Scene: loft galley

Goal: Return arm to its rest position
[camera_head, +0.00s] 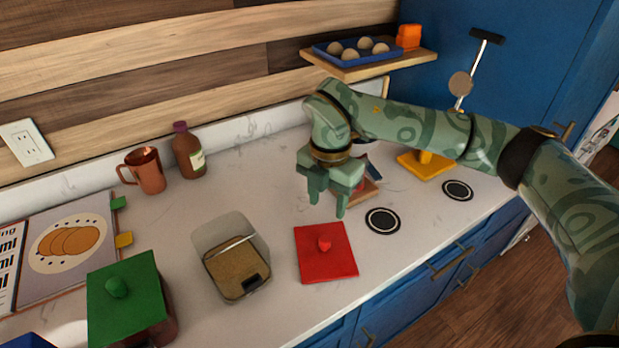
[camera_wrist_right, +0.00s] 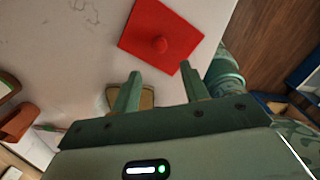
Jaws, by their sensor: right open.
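My right arm (camera_head: 425,125) comes in from the right and reaches over the counter. Its gripper (camera_head: 327,203) points down above the white counter (camera_head: 265,180), with its fingers apart and nothing between them. In the right wrist view the two fingers of the gripper (camera_wrist_right: 163,88) also stand apart and empty. A red square lid with a knob (camera_head: 326,262) lies flat on the counter in front of the gripper, apart from it. The lid shows in the right wrist view too (camera_wrist_right: 150,28). My left gripper is in neither view.
A clear container with brown contents (camera_head: 232,265) and a green-lidded box (camera_head: 125,300) stand left of the red lid. A copper mug (camera_head: 147,171) and a brown bottle (camera_head: 187,153) stand near the wall. A wooden shelf (camera_head: 372,66) holds a blue tray. A yellow lid (camera_head: 425,164) lies below my right arm.

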